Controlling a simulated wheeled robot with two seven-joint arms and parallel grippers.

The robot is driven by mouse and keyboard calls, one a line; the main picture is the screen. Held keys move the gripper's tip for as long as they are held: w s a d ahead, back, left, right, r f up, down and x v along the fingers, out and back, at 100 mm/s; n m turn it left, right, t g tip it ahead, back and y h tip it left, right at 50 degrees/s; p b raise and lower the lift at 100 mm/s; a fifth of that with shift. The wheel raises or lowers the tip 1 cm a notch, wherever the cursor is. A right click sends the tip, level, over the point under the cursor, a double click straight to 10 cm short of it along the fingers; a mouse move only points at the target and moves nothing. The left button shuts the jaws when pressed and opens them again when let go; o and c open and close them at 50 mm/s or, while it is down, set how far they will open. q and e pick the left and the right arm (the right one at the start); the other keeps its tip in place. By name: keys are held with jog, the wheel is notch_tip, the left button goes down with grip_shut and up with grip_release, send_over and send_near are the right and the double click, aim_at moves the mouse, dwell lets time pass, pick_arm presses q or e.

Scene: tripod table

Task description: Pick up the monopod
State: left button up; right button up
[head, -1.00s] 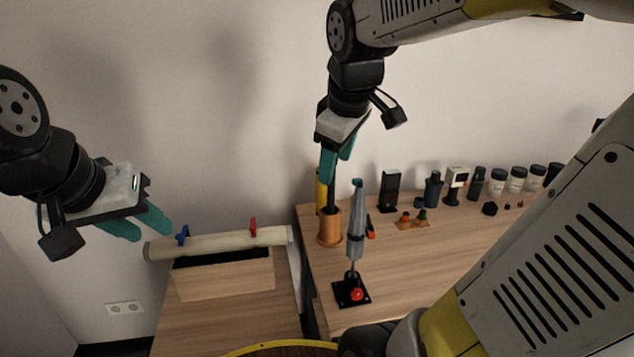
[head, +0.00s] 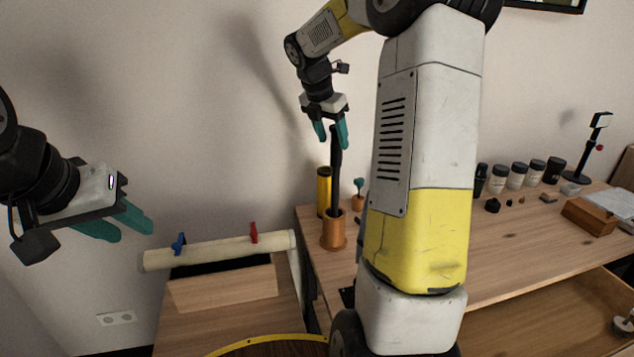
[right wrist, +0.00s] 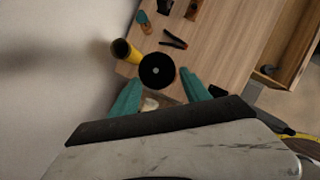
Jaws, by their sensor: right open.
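The monopod (head: 335,185) is a slim black pole standing upright in a copper-coloured cup (head: 333,233) on the left part of the wooden table. My right gripper (head: 331,134) is open and points down, with its teal fingers around the pole's top end in the head view. In the right wrist view the monopod's round black top (right wrist: 156,71) shows just beyond and between the open fingertips (right wrist: 160,82); contact cannot be told. My left gripper (head: 133,230) is open and empty at the far left, away from the table.
A yellow cylinder (head: 324,191) stands close behind the cup. A roll with blue and red clamps (head: 215,249) lies on a wooden box (head: 222,288) at left. My right arm hides the middle of the table.

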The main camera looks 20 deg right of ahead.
aim_at(336, 147)
jog(key=x, duration=0.4)
jog(key=shift+d+f, duration=0.15)
grip_shut()
dwell(1.2)
